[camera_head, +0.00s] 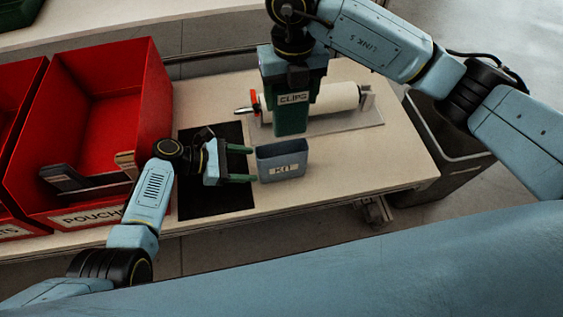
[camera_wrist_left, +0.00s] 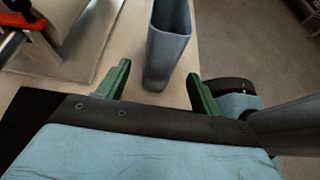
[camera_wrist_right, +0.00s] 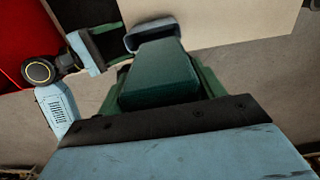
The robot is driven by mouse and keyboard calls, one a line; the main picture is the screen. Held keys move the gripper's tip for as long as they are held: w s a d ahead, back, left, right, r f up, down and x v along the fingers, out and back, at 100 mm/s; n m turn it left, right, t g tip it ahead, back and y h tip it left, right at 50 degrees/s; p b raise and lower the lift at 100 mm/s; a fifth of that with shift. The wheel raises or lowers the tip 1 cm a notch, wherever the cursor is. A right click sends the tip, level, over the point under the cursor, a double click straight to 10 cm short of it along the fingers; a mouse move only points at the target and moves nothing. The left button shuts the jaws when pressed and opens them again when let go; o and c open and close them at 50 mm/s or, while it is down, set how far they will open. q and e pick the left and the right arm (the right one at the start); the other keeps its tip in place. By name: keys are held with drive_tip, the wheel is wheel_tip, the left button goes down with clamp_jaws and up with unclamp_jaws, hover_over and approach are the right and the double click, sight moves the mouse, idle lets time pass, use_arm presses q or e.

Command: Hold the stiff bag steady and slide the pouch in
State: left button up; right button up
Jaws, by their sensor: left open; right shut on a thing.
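The stiff bag (camera_head: 282,164) is a blue-grey open-topped box labelled KIT, standing upright on the table. It also shows in the left wrist view (camera_wrist_left: 168,48), and its rim shows in the right wrist view (camera_wrist_right: 152,30). My left gripper (camera_head: 246,164) is open, its two green fingers pointing at the bag's left end, apart from it. My right gripper (camera_head: 291,84) is shut on a dark green pouch (camera_head: 290,120) labelled CLIPS. The pouch hangs upright over the bag's back side; whether its lower end is inside the mouth I cannot tell. It fills the middle of the right wrist view (camera_wrist_right: 158,75).
A red bin (camera_head: 105,90) labelled POUCHES stands at the left, with dark pieces inside. A black mat (camera_head: 215,200) lies under my left gripper. A white roll on a stand (camera_head: 335,98) sits behind the bag. The table (camera_head: 400,165) is clear to the right.

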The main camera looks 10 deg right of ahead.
sight(272, 164)
use_arm(q)
drive_tip(key=shift+s+d+n+h, duration=0.1)
drive_tip(key=shift+d+n+h, duration=0.05)
drive_tip(key=shift+n+h, duration=0.2)
drive_tip(key=shift+d, duration=0.2)
drive_tip(key=shift+x, duration=3.45)
drive_tip(key=shift+c, duration=0.3)
drive_tip(key=c, duration=1)
